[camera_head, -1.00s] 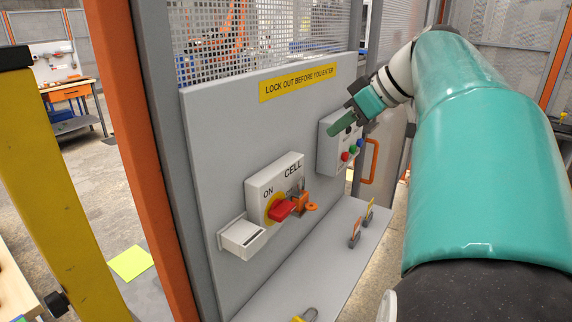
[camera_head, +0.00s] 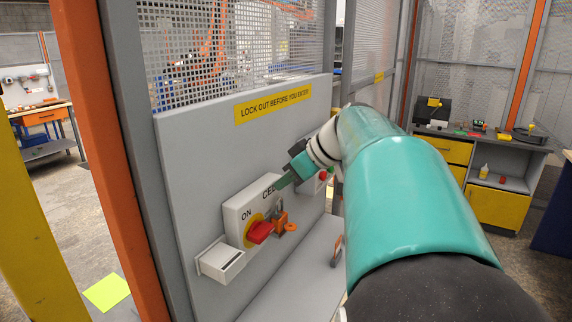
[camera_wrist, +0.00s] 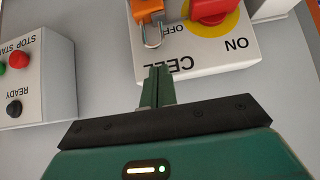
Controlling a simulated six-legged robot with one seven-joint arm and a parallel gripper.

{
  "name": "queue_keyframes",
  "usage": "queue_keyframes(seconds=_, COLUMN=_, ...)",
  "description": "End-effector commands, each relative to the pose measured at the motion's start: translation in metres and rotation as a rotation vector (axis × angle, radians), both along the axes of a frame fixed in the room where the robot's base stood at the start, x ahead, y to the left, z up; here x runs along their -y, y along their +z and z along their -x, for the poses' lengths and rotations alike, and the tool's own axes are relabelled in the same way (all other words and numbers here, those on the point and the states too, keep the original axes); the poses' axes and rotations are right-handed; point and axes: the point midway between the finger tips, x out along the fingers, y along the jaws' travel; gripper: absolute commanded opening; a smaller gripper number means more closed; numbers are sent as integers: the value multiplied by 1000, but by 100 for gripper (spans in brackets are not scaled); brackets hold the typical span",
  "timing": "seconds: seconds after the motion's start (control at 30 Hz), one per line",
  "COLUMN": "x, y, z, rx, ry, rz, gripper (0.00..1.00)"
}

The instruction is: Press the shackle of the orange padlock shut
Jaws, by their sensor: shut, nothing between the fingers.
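The orange padlock (camera_head: 281,219) hangs at the right of the red rotary switch on the white CELL box. In the wrist view, which is upside down, its orange body (camera_wrist: 147,9) is at the top edge and partly cut off. Its grey shackle (camera_wrist: 152,40) loops towards my fingers; I cannot tell how far it stands open. My gripper (camera_head: 283,183) is shut and empty, above the padlock by the CELL lettering. In the wrist view my fingertips (camera_wrist: 160,72) point at the shackle, with a small gap between.
The red switch handle (camera_head: 260,231) on its yellow disc is left of the padlock. A white holder (camera_head: 220,262) is lower left. The button box (camera_wrist: 35,72) is near my gripper. A grey shelf (camera_head: 290,285) juts out below. An orange post (camera_head: 108,160) stands left.

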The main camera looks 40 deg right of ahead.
Motion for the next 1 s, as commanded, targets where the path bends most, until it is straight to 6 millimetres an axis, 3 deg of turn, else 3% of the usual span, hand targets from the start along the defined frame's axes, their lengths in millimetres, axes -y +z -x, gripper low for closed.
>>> queue_keyframes(seconds=0.2, x=0, y=-18, z=0, rx=1, ry=0, rz=1, gripper=0)
queue_keyframes(seconds=0.53, x=0, y=-19, z=0, rx=2, ry=1, rz=2, gripper=0)
queue_keyframes(seconds=0.73, x=-1, y=-38, z=0, rx=0, ry=2, rz=-1, gripper=0)
queue_keyframes(seconds=1.0, x=0, y=-40, z=0, rx=-1, ry=1, rz=0, gripper=0)
